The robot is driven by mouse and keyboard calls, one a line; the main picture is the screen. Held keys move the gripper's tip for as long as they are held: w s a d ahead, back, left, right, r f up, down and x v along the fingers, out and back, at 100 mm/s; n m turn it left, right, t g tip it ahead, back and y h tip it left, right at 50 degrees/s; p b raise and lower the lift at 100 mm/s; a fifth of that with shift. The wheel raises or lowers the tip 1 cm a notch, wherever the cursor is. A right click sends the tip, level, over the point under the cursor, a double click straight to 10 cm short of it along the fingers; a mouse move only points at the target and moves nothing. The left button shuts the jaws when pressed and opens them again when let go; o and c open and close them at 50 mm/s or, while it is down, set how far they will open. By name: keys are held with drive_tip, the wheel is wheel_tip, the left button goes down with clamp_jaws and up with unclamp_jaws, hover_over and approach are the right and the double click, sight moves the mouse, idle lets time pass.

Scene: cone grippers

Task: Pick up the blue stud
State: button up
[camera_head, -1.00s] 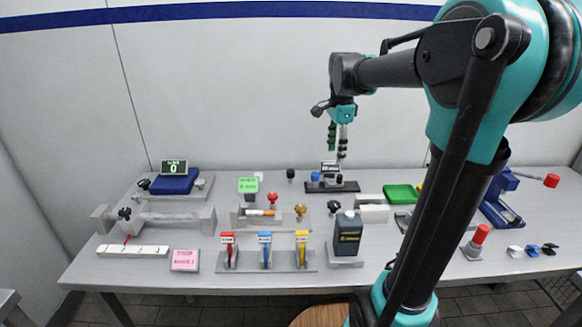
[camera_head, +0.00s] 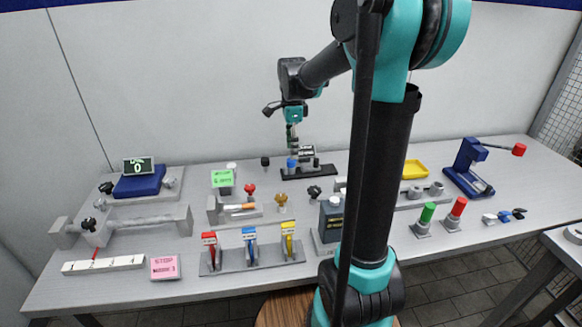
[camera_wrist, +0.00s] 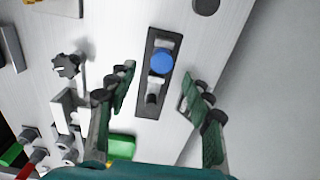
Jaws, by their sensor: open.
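The blue stud (camera_wrist: 162,62) has a round blue top. It sits upright on a dark narrow base plate (camera_wrist: 145,105), next to a grey metal fitting (camera_wrist: 155,88). In the head view the blue stud (camera_head: 291,164) is at the back of the table, at the left end of the dark plate. My gripper (camera_head: 292,146) hangs just above it, pointing down. In the wrist view my gripper's green fingers (camera_wrist: 158,80) are spread, one on each side of the plate, with nothing between the pads. The height left between fingertips and stud is hard to tell.
A black knob (camera_wrist: 67,65) stands left of the fingers in the wrist view. In the head view a black knob (camera_head: 265,161) is left of the stud. My arm hides part of the table.

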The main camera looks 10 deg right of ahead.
sight(291, 161)
drive_tip(key=shift+w+a+f, duration=0.1)
drive_tip(key=shift+w+f, duration=0.05)
drive_tip(key=shift+f, duration=2.9)
clamp_jaws()
